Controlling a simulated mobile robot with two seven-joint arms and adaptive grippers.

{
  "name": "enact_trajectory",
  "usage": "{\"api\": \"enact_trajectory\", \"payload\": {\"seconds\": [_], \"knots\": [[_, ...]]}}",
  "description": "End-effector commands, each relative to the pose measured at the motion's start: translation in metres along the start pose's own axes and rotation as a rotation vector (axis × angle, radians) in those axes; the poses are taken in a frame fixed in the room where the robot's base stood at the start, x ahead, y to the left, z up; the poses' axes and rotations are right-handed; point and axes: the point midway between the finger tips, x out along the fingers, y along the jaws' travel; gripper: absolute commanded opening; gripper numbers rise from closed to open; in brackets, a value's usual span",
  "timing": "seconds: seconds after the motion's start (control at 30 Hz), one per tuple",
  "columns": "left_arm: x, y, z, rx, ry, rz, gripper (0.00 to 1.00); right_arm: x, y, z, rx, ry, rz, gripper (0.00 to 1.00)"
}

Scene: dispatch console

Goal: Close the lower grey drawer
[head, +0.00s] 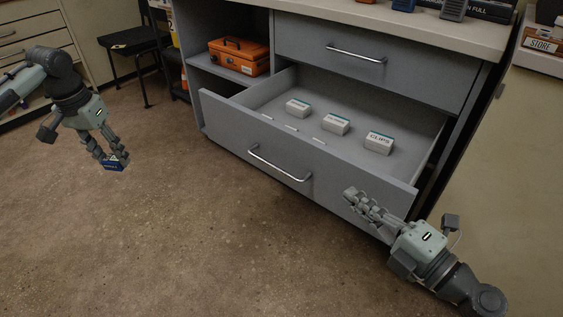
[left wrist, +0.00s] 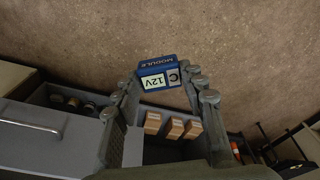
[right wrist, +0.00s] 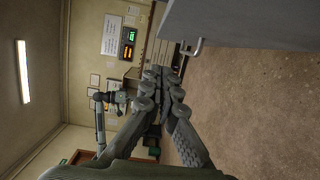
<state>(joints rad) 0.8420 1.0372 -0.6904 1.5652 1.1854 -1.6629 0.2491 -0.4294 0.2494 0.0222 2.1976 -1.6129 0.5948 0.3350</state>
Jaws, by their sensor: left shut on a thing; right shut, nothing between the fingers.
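The lower grey drawer (head: 300,165) is pulled out of the grey cabinet in the head view, with a silver bar handle (head: 280,165) on its front. Several small white boxes, one box (head: 379,143) among them, stand inside it. My right gripper (head: 352,194) is shut and empty, just in front of the right part of the drawer front; whether it touches cannot be told. In the right wrist view its fingertips (right wrist: 164,85) are together, with a grey panel and handle beyond. My left gripper (head: 113,162) is shut on a blue 12V module (left wrist: 158,75), above the floor and away from the drawer.
The upper grey drawer (head: 330,70) is shut beneath the countertop (head: 440,30). An orange case (head: 240,57) sits on the open shelf at the left. A dark stool (head: 132,42) stands at the back left. The floor (head: 190,220) before the cabinet is clear.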

Motion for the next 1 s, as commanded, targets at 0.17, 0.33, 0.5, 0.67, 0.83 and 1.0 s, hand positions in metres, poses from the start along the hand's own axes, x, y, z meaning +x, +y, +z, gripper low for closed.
{"api": "enact_trajectory", "payload": {"seconds": [0.17, 0.33, 0.5, 0.67, 0.83, 1.0], "knots": [[-0.005, 0.0, -0.001, 0.0, 0.0, 0.0, 0.09, 0.041, 0.003, 0.001, 0.001, -0.002, 0.006, 0.0], [-0.001, 0.0, 0.0, 0.0, 0.0, 0.0, 0.09, 0.057, -0.001, 0.018, -0.003, -0.002, 0.001, 0.0], [0.001, 0.0, 0.0, 0.0, 0.0, 0.0, 0.09, 0.06, 0.0, 0.034, 0.0, 0.0, 0.001, 0.0], [0.001, 0.0, 0.0, 0.0, 0.0, 0.0, 0.09, 0.061, 0.0, 0.039, 0.001, -0.001, 0.001, 0.0], [0.001, 0.0, 0.0, 0.0, 0.0, 0.0, 0.09, 0.061, 0.0, 0.039, 0.001, -0.001, 0.001, 0.0], [0.001, 0.0, 0.0, 0.0, 0.0, 0.0, 0.09, 0.061, 0.0, 0.04, 0.001, -0.001, 0.001, 0.0]]}}
